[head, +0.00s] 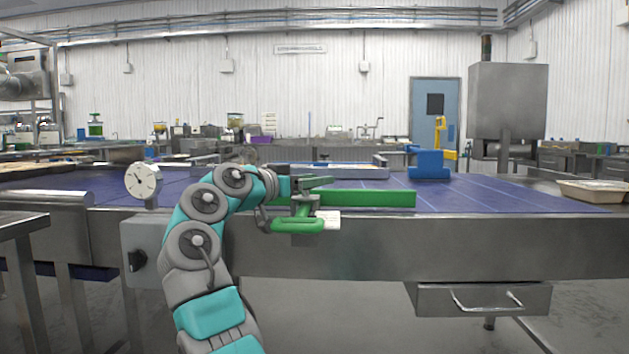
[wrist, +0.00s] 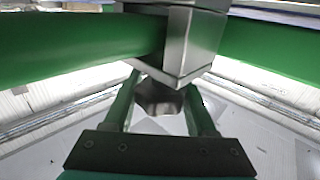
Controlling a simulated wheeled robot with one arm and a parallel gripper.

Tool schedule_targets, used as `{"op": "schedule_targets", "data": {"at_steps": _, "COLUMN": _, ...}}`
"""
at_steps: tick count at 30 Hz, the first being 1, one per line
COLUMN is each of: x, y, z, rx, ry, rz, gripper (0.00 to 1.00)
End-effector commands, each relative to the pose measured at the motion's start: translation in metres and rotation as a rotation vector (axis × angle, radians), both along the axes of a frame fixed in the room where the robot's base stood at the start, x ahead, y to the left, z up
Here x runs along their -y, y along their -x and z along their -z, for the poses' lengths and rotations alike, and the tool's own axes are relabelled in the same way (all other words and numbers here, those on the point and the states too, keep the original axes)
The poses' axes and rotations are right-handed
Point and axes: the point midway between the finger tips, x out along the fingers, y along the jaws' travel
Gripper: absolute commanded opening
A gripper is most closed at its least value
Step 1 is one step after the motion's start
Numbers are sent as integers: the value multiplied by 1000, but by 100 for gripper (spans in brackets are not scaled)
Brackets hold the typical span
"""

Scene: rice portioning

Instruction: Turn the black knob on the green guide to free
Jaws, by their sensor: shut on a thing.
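The green guide (head: 365,198) is a long green rail along the front edge of the blue belt table in the head view. In the wrist view its green bar (wrist: 265,47) crosses the top, with a square metal block (wrist: 195,45) at its middle. A dark, lobed knob (wrist: 158,98) shows below that block. My gripper (wrist: 160,106) has one finger on each side of the knob and is shut on it. In the head view my arm reaches the guide's left part, where the knob cannot be made out clearly. Any free or lock marking is unreadable.
The blue belt (head: 480,194) lies behind the guide. A blue block (head: 429,164) with a yellow part stands on it. A round dial (head: 143,180) and a grey box with a separate black switch (head: 138,260) are left of my arm. A drawer (head: 484,298) hangs below right.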

Motion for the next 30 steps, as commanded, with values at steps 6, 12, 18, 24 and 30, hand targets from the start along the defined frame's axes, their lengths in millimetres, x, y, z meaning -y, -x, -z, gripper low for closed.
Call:
{"op": "schedule_targets", "data": {"at_steps": 6, "x": 0, "y": 0, "z": 0, "rx": 0, "ry": 0, "rz": -1, "gripper": 2}}
{"op": "schedule_targets", "data": {"at_steps": 12, "x": 1, "y": -1, "z": 4, "rx": 1, "ry": -2, "rz": -26, "gripper": 1}}
{"op": "schedule_targets", "data": {"at_steps": 18, "x": 0, "y": -2, "z": 8, "rx": 3, "ry": -6, "rz": -133, "gripper": 1}}
{"op": "schedule_targets", "data": {"at_steps": 24, "x": -3, "y": -4, "z": 5, "rx": 1, "ry": -4, "rz": -239, "gripper": 1}}
{"op": "schedule_targets", "data": {"at_steps": 30, "x": -5, "y": -4, "z": 1, "rx": 0, "ry": -1, "rz": -277, "gripper": 1}}
